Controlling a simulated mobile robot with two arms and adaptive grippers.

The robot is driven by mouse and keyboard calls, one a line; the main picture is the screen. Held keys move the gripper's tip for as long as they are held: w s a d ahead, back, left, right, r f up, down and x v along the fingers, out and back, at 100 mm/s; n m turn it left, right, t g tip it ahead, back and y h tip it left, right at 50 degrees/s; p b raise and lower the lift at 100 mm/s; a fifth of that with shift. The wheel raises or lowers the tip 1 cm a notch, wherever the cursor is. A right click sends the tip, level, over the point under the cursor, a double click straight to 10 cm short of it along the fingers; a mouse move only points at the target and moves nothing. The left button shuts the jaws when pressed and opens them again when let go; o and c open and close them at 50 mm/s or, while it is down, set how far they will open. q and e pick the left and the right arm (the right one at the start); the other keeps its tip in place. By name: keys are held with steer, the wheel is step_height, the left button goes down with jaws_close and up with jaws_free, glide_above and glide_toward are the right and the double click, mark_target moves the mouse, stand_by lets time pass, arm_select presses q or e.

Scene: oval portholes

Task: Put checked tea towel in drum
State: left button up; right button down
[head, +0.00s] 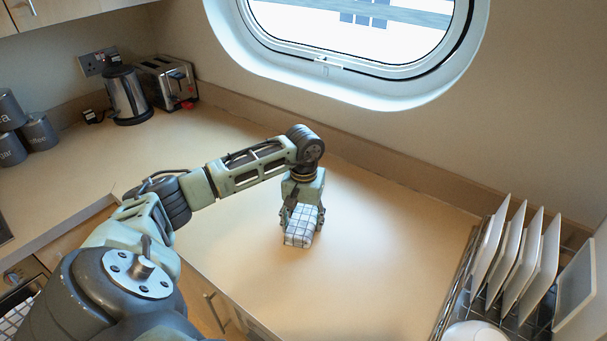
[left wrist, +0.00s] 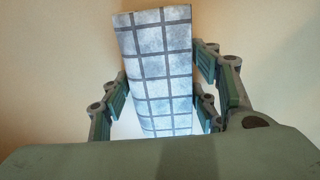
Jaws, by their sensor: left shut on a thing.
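The checked tea towel (head: 299,229) is a folded white block with dark grid lines, over or on the middle of the wooden worktop. It also shows in the left wrist view (left wrist: 158,70), between the fingers. My left gripper (head: 301,222) points down and is shut on the towel. I cannot tell whether the towel touches the worktop. No drum can be made out clearly. At the lower left edge, under the worktop, part of an appliance (head: 14,277) with a knob shows, with something checked below it. My right gripper is not in view.
A dish rack (head: 463,285) with several upright white plates (head: 537,262) stands at the right. A kettle (head: 127,95), a toaster (head: 167,82) and grey canisters (head: 40,131) stand at the back left. The worktop (head: 385,225) around the towel is clear. An oval porthole is above.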

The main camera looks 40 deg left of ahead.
mark_target(307, 219)
arm_select(q)
steer(key=shift+r, duration=0.1)
steer(key=shift+r+b, duration=0.3)
steer(key=r+b, duration=0.1)
steer(key=d+r+b, duration=0.1)
steer(key=r, duration=0.1)
steer(key=shift+w+r, duration=0.15)
steer(key=shift+r, duration=0.1)
steer(key=w+d+r+b, duration=0.1)
steer(key=d+r+b, duration=0.2)
steer(key=d+r, duration=0.45)
steer(key=s+d+f+m, duration=0.4)
steer(key=s+d+m, duration=0.1)
steer(key=s+d, duration=0.8)
steer(key=shift+s+d+m, duration=0.2)
steer(key=shift+d+m, duration=0.2)
steer(key=shift+d, duration=0.4)
